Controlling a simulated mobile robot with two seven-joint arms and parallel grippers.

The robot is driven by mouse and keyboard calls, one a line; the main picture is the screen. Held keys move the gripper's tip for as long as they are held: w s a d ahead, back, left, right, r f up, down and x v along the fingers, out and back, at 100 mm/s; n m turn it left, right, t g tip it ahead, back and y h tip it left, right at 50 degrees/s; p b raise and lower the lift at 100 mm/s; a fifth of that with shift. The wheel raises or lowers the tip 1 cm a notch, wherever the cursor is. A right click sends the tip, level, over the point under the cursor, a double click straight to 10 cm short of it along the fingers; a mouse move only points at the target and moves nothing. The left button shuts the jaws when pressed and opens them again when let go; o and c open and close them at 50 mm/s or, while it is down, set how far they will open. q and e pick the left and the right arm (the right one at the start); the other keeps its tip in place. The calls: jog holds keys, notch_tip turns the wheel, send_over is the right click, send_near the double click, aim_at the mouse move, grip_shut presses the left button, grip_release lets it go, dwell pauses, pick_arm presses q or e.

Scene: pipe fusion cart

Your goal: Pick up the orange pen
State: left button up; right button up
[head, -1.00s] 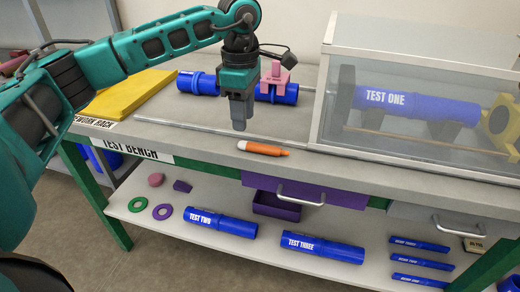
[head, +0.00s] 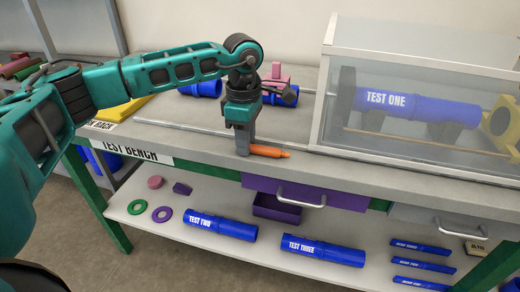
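The orange pen (head: 270,151) lies on the front part of the grey bench top, its orange tip pointing right. My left gripper (head: 243,150) points down at the pen's left end, and its fingers cover the white end there. Whether the fingers are around the pen or in front of it, and whether they touch it, I cannot tell. The finger gap is not visible from this side. My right gripper is not in view.
A clear case (head: 418,60) holding the TEST ONE pipe (head: 400,104) stands on the bench right of the pen. Blue pipes (head: 281,97) and a pink clamp lie behind my gripper. A purple drawer (head: 335,195) is below the bench edge. A yellow block (head: 115,112) lies left.

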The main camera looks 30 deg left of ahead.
pick_arm(q)
grip_shut()
jog(key=shift+r, duration=0.15)
